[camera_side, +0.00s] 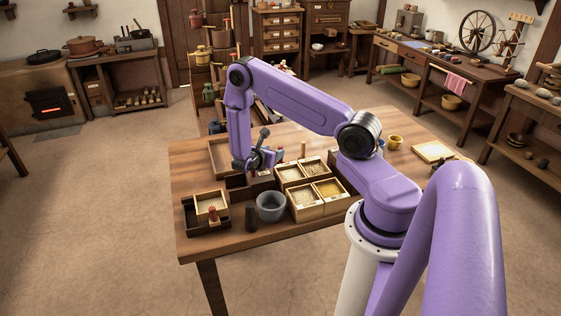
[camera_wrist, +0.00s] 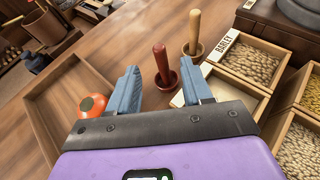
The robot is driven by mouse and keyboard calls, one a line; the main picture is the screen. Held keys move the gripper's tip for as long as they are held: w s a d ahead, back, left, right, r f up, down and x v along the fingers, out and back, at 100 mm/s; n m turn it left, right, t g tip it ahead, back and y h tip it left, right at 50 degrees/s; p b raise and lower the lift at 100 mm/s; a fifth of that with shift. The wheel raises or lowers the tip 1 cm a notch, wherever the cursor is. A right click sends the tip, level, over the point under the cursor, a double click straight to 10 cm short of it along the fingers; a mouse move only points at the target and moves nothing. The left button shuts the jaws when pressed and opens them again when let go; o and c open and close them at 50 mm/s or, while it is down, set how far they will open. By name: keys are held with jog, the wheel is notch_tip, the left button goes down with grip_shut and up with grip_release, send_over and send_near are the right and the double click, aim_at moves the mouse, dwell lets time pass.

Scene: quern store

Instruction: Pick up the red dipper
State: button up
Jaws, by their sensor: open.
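The red dipper (camera_wrist: 161,62) stands upright on the wooden table in the wrist view, with a dark red handle and a wider dark red base. It is between and just beyond the fingertips of my gripper (camera_wrist: 157,78). The two blue-grey fingers are apart, with nothing held. Whether they are level with the handle or above it I cannot tell. In the side view my gripper (camera_side: 262,158) is low over the middle of the table, and I cannot make out the red dipper there.
A tan-handled dipper (camera_wrist: 194,35) stands close to the right of the red one. A box labelled barley (camera_wrist: 245,60) and other grain boxes (camera_wrist: 300,145) lie to the right. A shallow wooden tray (camera_wrist: 40,125) is at left, with an orange round object (camera_wrist: 92,105) by my left finger.

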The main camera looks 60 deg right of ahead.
jog(key=shift+x, duration=3.7)
grip_shut()
